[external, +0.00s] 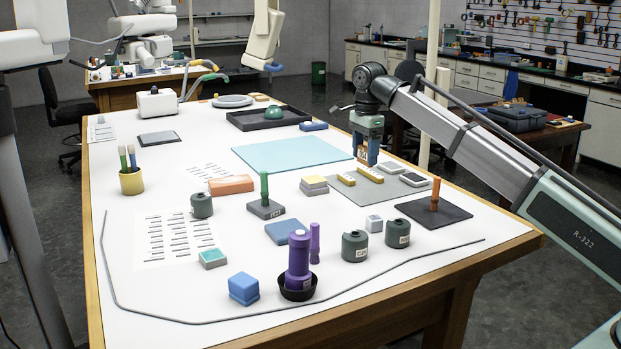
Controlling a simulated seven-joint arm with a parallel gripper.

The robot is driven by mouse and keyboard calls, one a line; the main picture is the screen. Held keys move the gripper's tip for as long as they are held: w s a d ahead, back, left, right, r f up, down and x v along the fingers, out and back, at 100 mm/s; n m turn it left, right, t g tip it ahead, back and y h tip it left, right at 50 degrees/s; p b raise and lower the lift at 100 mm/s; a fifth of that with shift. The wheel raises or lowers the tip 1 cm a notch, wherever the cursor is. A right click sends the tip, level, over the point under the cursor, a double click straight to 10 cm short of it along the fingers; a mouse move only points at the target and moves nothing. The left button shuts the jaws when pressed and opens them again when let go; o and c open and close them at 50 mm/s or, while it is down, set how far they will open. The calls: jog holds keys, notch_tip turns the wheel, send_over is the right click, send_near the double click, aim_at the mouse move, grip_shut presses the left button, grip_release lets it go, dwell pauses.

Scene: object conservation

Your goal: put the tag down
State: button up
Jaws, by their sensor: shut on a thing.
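My gripper (367,158) points down over the far part of the table, just right of the turquoise mat (290,154). The fingertips are close above the table or the grey mat's far edge; I cannot tell whether the tag touches anything.
The grey mat (345,190) bears several small yellow and white blocks. A dark plate with an orange peg (435,195) is to the right. A black tray (240,120) with a green dome (273,112) lies behind. Grey canisters (397,233) and a purple stack (298,255) stand nearer. The turquoise mat is bare.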

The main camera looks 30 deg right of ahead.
aim_at(363, 202)
jog(key=shift+f, duration=5.55)
jog(key=shift+f, duration=0.15)
jog(key=o, duration=1)
notch_tip(363, 202, up, 12)
jog(key=shift+r, duration=0.2)
